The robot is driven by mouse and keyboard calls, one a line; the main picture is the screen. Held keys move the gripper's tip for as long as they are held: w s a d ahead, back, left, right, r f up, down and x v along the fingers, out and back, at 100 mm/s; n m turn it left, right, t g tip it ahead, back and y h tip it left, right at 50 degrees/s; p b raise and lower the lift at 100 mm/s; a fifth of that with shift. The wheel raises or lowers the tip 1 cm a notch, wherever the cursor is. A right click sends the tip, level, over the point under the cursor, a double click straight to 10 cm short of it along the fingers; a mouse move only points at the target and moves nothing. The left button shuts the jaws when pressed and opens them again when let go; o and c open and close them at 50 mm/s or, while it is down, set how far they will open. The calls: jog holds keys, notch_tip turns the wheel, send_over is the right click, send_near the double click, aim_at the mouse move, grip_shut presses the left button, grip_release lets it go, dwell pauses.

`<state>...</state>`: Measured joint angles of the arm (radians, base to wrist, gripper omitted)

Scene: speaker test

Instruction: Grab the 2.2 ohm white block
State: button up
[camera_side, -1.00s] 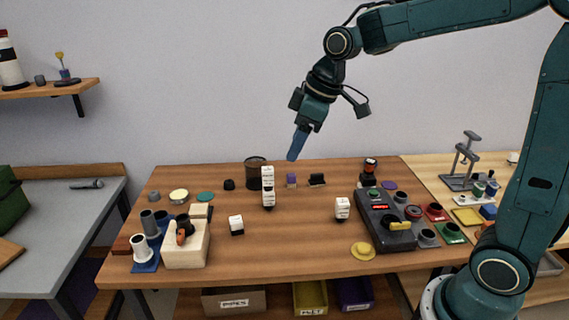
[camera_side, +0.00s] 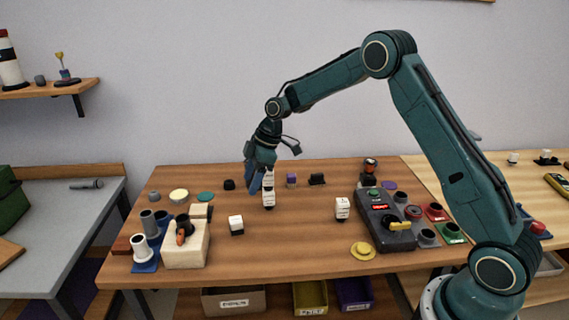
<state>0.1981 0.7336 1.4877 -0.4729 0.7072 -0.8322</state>
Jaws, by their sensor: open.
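Several white blocks with dark markings are on the wooden table; the markings are too small to read, so I cannot tell which is 2.2 ohm. A tall white stack (camera_side: 269,196) stands at the middle back. One white block (camera_side: 236,223) sits left of it and another white block (camera_side: 342,206) sits to the right, near the dark tester. My gripper (camera_side: 257,184) is open and points down at the upper part of the stack. It overlaps the stack in this view, so I cannot tell whether they touch. The dark can behind is hidden by my gripper.
A dark tester (camera_side: 385,222) with a red display and yellow handle stands at the right. A cream fixture (camera_side: 187,245) and several cylinders are at the left. A yellow disc (camera_side: 362,251) lies near the front. The table's front middle is clear.

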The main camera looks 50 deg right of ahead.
aim_at(236, 219)
jog(key=shift+w+d+f, duration=0.1)
jog(key=shift+w+f, duration=0.1)
jog(key=shift+f, duration=0.25)
jog(key=shift+w+f, duration=0.2)
jog(key=shift+f, duration=0.25)
jog(key=shift+x, duration=4.3)
jog(key=shift+x, duration=2.6)
jog(key=shift+r, duration=0.1)
jog(key=shift+c, duration=0.4)
jog(key=c, duration=1)
